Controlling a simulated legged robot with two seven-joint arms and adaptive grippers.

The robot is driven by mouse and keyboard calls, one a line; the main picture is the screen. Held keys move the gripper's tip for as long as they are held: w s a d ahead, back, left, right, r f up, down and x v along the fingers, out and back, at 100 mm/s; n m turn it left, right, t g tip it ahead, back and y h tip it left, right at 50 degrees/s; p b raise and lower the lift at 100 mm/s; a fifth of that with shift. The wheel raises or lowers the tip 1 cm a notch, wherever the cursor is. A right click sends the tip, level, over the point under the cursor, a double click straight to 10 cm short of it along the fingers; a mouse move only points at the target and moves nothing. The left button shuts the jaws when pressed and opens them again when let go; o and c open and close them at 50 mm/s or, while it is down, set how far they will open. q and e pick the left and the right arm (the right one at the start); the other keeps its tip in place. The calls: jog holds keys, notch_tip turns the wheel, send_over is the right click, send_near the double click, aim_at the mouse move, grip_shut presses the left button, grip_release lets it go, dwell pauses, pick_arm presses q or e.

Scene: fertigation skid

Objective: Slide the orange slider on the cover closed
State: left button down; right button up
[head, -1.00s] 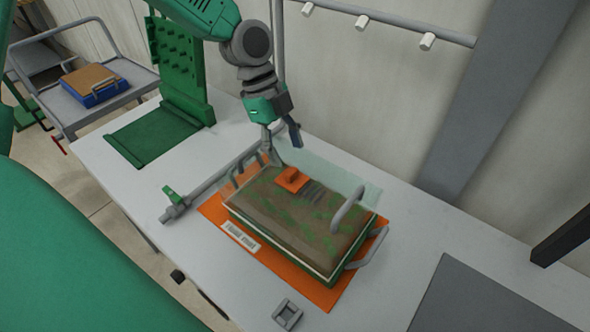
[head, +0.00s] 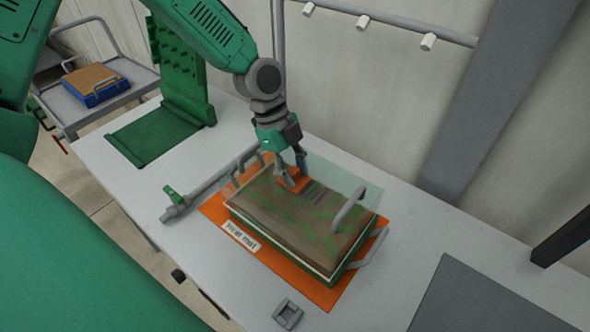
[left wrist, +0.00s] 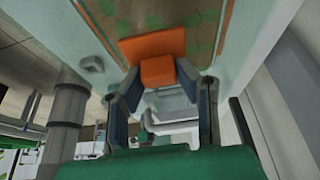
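The cover (head: 300,215) is a brown and green mottled lid on a box with a green base, on an orange mat (head: 322,294). In the left wrist view the slider's plate (left wrist: 150,46) and raised knob (left wrist: 158,72) show. My right gripper is not in view.
A grey handle (head: 349,210) rises from the cover. A grey pipe with a green valve (head: 172,193) lies to the left. A label (head: 241,237) and a small grey square part (head: 287,314) are in front.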

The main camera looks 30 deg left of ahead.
aim_at(321, 197)
pick_arm(q)
jog(key=d, duration=0.5)
jog(key=shift+s+d, duration=0.2)
jog(key=shift+d, duration=0.1)
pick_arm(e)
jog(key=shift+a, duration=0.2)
pick_arm(q)
jog(key=shift+d, duration=0.25)
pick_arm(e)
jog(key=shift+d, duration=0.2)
pick_arm(q)
jog(key=c, duration=1.2)
grip_release()
jog(key=shift+a, duration=0.15)
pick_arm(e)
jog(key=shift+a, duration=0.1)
pick_arm(q)
jog(key=shift+a+r, duration=0.1)
jog(key=shift+r, duration=0.1)
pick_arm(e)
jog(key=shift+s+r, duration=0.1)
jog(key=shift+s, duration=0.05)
pick_arm(q)
jog(key=v, duration=1.1)
jog(key=shift+a+r, duration=0.2)
